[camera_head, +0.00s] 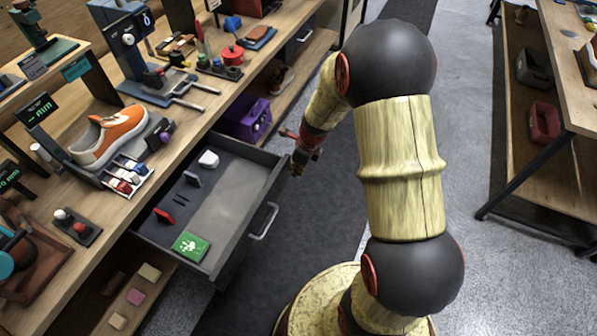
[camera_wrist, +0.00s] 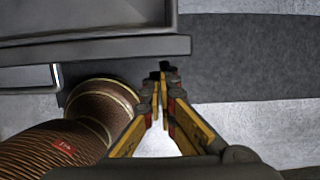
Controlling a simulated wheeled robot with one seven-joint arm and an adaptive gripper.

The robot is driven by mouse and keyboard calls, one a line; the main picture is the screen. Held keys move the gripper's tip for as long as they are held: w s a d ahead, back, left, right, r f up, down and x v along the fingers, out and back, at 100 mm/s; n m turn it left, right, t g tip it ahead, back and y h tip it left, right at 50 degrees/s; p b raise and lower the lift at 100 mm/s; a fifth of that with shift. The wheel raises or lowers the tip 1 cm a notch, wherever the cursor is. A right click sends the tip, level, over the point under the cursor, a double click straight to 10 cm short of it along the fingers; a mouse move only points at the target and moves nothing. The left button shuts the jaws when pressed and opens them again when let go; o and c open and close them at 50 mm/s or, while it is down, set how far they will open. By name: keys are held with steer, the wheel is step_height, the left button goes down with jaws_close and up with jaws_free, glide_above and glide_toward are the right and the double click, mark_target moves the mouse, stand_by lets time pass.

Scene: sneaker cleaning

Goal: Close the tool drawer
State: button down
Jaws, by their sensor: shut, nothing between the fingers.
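The tool drawer (camera_head: 228,208) is a dark grey drawer pulled well out from under the workbench. It holds a green card (camera_head: 190,247), a white item (camera_head: 208,159) and a few small tools. Its metal bar handle (camera_head: 264,221) is on the front panel. My gripper (camera_head: 298,170) is beside the drawer's far front corner, outside the front panel, shut and empty. In the wrist view, my gripper (camera_wrist: 162,75) points past the drawer's front edge (camera_wrist: 90,48), and the handle (camera_wrist: 30,80) is at the left. I cannot tell whether the fingers touch the drawer.
The workbench (camera_head: 190,122) carries an orange sneaker (camera_head: 110,135) and several tools. A purple box (camera_head: 246,118) sits on the shelf beyond the drawer. Another table (camera_head: 550,165) stands at the right. The grey floor (camera_head: 480,260) between is open.

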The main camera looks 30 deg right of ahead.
steer(key=shift+w+a, duration=0.1)
steer(key=w+a+p, duration=0.3)
steer(key=w+p, duration=0.1)
steer(key=w, duration=0.1)
steer(key=w+a+p, duration=0.4)
steer(key=p, duration=0.1)
steer(key=w+a+p, duration=0.3)
steer(key=w+p, duration=0.1)
steer(key=w, duration=0.1)
steer(key=shift+w+a+r+p, duration=0.3)
steer(key=shift+w+a, duration=0.05)
steer(key=shift+a, duration=0.05)
steer(key=w+a+p, duration=0.1)
steer(key=w+a, duration=0.1)
steer(key=w, duration=0.1)
steer(key=w+a+p, duration=0.1)
steer(key=w+a, duration=0.2)
steer(key=w, duration=0.1)
steer(key=w+a+p, duration=0.1)
steer(key=w+a, duration=0.2)
steer(key=w, duration=0.1)
steer(key=shift+f+p, duration=0.3)
steer(key=shift+f, duration=0.05)
steer(key=shift+w+a+r, duration=0.1)
steer(key=shift+w+a, duration=0.15)
steer(key=shift+w, duration=0.2)
